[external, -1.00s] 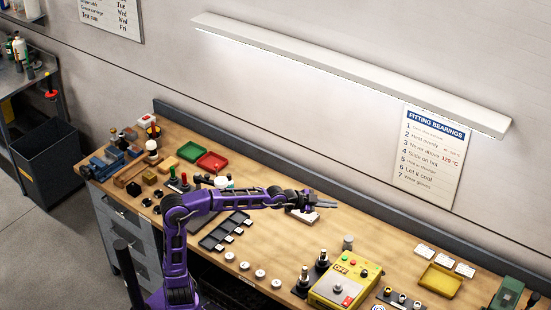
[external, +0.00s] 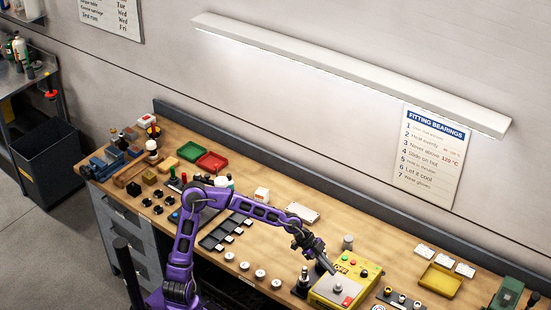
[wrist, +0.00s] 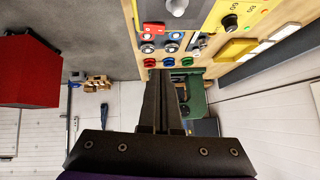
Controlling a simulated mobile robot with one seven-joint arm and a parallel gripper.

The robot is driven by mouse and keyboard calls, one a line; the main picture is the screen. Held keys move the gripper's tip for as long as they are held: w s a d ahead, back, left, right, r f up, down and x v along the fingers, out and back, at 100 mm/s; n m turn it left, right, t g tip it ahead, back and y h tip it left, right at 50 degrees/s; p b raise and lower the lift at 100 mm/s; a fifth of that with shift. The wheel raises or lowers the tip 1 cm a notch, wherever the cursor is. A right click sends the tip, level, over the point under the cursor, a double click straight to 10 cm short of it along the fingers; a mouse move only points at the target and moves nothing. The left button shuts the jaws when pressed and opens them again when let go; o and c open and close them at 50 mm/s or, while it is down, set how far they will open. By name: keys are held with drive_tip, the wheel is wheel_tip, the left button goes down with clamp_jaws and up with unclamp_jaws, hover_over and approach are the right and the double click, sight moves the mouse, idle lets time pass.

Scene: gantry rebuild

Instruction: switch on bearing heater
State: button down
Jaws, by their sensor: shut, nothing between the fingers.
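The bearing heater is a yellow box (external: 361,280) on the right part of the bench, with small coloured buttons on top. A pale round-ended switch knob (external: 338,288) stands on its top, over a grey and red plate. The knob also shows at the top edge of the wrist view (wrist: 178,5), cut off by the frame, with the yellow top (wrist: 208,14) around it. My gripper (external: 331,269) is shut and empty. It points down over the left part of the heater, near the knob, and partly hides the heater's label. I cannot tell whether it touches anything.
Dark upright posts (external: 304,278) stand just left of the heater. A grey cylinder (external: 347,242) stands behind it and a yellow tray (external: 440,280) to its right. Several round white pieces (external: 260,275) line the front edge.

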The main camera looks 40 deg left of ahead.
hover_over(350, 302)
drive_tip(key=a, duration=0.3)
drive_tip(key=f, duration=0.7)
drive_tip(key=shift+w+f+b, duration=0.1)
drive_tip(key=shift+w+b, duration=0.1)
drive_tip(key=shift+b, duration=0.2)
drive_tip(key=shift+w+f, duration=0.2)
drive_tip(key=shift+f, duration=1)
drive_tip(key=shift+w+f, duration=0.1)
drive_tip(key=shift+f, duration=0.55)
drive_tip(key=shift+w+f+g, duration=0.15)
drive_tip(key=shift+f+g, duration=0.15)
drive_tip(key=shift+f, duration=0.05)
drive_tip(key=shift+s+r, duration=0.25)
drive_tip(key=shift+s, duration=0.55)
